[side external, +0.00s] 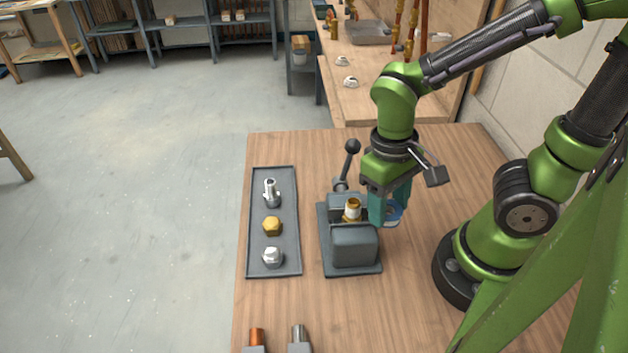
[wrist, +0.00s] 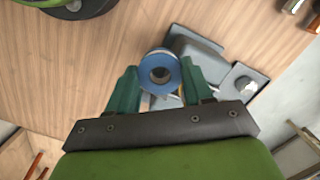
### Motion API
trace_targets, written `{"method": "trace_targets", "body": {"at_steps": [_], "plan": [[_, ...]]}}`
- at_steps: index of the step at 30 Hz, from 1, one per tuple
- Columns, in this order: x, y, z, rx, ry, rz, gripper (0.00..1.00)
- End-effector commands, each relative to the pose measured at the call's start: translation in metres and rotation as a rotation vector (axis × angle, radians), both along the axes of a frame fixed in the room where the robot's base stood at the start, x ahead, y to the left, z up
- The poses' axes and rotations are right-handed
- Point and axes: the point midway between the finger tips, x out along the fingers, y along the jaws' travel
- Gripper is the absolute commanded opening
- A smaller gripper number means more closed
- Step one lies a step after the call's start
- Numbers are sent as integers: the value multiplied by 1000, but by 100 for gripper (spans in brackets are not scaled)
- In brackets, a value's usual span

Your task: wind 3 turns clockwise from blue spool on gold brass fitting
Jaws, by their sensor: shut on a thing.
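The gold brass fitting (side external: 352,208) stands upright in the grey vise (side external: 353,248) on the wooden table, with white tape showing around its upper part. My gripper (side external: 390,210) is shut on the blue spool (side external: 393,215), just to the right of the fitting. In the wrist view the blue spool (wrist: 160,73) sits between the teal fingers (wrist: 156,90), its round face and dark centre hole toward the camera. The spool hides most of the fitting in that view. I cannot tell whether tape runs between spool and fitting.
A grey tray (side external: 286,270) left of the vise holds a silver fitting (side external: 271,192), a gold nut (side external: 272,226) and a silver nut (side external: 272,257). The vise's ball-ended lever (side external: 351,148) rises behind it. Two pipe ends (side external: 257,338) lie at the front edge. The table's right side has bare wood.

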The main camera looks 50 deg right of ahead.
Motion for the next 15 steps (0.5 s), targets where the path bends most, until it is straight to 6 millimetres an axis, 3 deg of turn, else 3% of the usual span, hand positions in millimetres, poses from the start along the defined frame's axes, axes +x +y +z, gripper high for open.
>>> {"method": "trace_targets", "body": {"at_steps": [7, 15], "plan": [[-5, 27, 0, -1, 0, 4, 22], [5, 55, 0, -1, 0, 1, 22]]}}
